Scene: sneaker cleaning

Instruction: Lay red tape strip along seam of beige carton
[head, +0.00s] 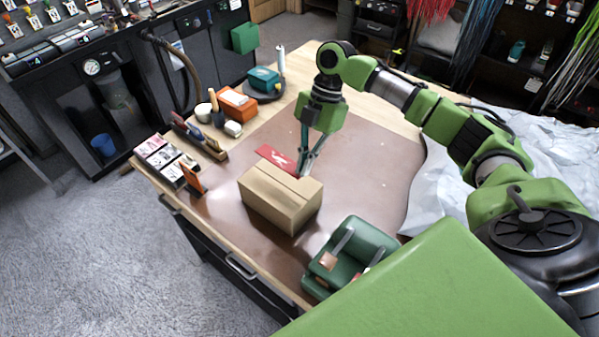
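The beige carton (272,207) sits closed on the brown mat, with a seam running along its top. The red tape strip (268,153), with white marks on it, shows at the carton's far top edge. Whether it touches the carton is hard to tell. My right gripper (303,173) points down behind the carton's far right side. Its two fingers converge at the strip's right end and appear shut on it; the tips are partly hidden. My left gripper is not in view.
The brown mat (375,160) is clear to the right of the carton. A green case (352,250) stands in front. Small boxes (165,160), an orange box (236,104) and a teal item (263,79) line the left edge. Crumpled white sheeting (450,185) lies right.

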